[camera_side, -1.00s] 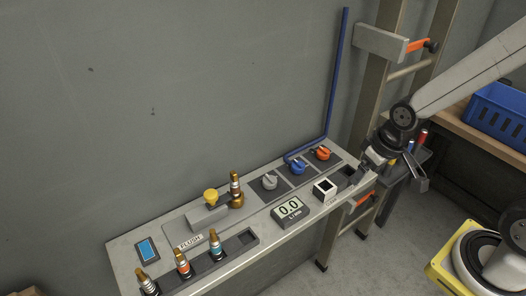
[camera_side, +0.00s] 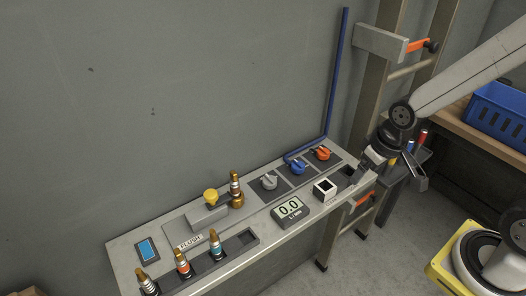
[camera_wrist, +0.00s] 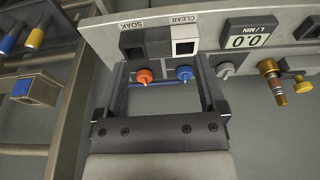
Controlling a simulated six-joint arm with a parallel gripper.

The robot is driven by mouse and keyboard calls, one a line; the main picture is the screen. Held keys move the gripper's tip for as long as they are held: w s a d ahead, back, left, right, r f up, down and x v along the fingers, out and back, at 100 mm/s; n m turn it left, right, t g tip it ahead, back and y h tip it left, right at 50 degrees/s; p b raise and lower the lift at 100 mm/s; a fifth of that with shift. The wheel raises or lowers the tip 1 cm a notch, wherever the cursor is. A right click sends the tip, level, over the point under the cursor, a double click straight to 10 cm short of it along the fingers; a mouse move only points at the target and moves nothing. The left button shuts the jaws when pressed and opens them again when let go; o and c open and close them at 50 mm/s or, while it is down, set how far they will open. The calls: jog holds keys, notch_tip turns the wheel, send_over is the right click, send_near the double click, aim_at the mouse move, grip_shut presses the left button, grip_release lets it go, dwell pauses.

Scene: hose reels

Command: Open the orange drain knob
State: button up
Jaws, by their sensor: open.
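The orange drain knob (camera_side: 322,153) sits on a dark square plate at the far right end of the panel row. It also shows in the wrist view (camera_wrist: 144,77), seen between my two fingers, nearer the left one. The blue knob (camera_side: 298,167) is beside it and also lies between the fingers in the wrist view (camera_wrist: 185,73). My gripper (camera_side: 364,166) is open and empty near the panel's right end, apart from the orange knob. Its fingers stand wide apart in the wrist view (camera_wrist: 161,82).
A grey knob (camera_side: 269,181), a display reading 0.0 (camera_side: 288,208), and a white-framed button (camera_side: 324,188) share the panel. A brass fitting (camera_side: 236,188) and yellow knob (camera_side: 210,197) stand further left. A ladder (camera_side: 378,70) rises behind my gripper. A blue pipe (camera_side: 338,75) runs up the wall.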

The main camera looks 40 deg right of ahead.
jog(key=w+d+n+g, duration=0.1)
jog(key=w+d+n, duration=0.1)
jog(key=w+n, duration=0.45)
jog(key=n+g, duration=0.2)
jog(key=n, duration=0.3)
send_over(324, 149)
jog(key=shift+f, duration=0.65)
jog(key=shift+f, duration=0.1)
jog(key=shift+f, duration=3.8)
grip_shut()
